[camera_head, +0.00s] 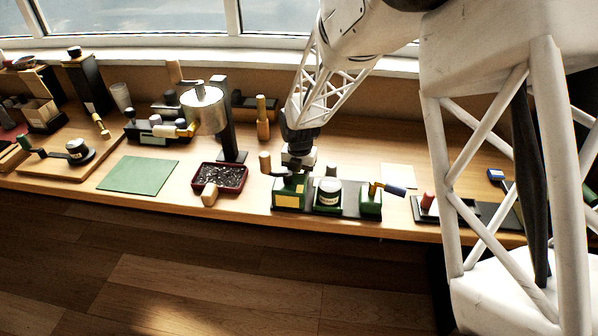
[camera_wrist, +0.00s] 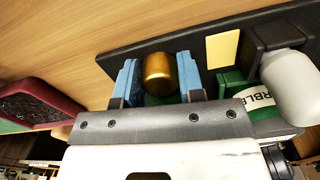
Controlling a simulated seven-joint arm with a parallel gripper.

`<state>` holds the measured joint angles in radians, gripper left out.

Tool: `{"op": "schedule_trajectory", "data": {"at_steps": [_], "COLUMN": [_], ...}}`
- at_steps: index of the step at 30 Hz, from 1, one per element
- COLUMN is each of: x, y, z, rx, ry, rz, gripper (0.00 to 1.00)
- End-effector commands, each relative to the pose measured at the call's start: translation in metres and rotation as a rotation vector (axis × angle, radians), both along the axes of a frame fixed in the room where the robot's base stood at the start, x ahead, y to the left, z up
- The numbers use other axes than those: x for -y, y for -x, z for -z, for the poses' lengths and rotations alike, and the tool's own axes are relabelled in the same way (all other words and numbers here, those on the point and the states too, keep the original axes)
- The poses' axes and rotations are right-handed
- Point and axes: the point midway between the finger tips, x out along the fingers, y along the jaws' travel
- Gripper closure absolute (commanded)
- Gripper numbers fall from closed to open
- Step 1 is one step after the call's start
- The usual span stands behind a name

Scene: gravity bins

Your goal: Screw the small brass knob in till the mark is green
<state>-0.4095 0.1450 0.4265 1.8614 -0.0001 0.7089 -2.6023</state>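The small brass knob (camera_wrist: 158,72) shows in the wrist view, a gold cylinder between the two blue fingers of my gripper (camera_wrist: 160,78). The fingers stand on either side of it; a narrow gap shows at the right finger, so the gripper looks open around it. A flat yellow patch (camera_wrist: 222,50) lies on the dark base (camera_wrist: 130,60) beside the knob; I see no green on it. In the head view my gripper (camera_head: 295,172) is over the left green block (camera_head: 290,193) of the bench fixture, and the knob is hidden there.
A green jar (camera_head: 328,194) and a grey-topped post (camera_wrist: 288,75) stand close to the right of my gripper. A dark red tray (camera_head: 220,178) is at left. The green mat (camera_head: 138,175) is clear.

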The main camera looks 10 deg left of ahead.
Motion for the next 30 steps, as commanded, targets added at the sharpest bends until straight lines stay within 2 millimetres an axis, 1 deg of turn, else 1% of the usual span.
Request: {"op": "schedule_trajectory", "data": {"at_steps": [1,5,11,18,19,21,22,30], "x": [-0.0002,-0.0002,-0.0004,-0.0005,-0.0005,-0.0004,-0.0004,-0.0002], "y": [0.0000,0.0000,-0.0001,0.0000,0.0000,0.0000,0.0000,0.0001], "z": [-0.0001,-0.0001,-0.0002,0.0001,0.0001,0.0002,0.0002,0.0000], "rx": [0.000,0.000,0.000,0.000,0.000,0.000,0.000,0.000], "ry": [0.000,0.000,0.000,0.000,0.000,0.000,0.000,0.000], "rz": [0.000,0.000,0.022,0.171,0.165,0.163,0.163,0.162], "gripper": [0.77,0.97,0.97,0.97,0.60,0.49,0.47,0.47]}}
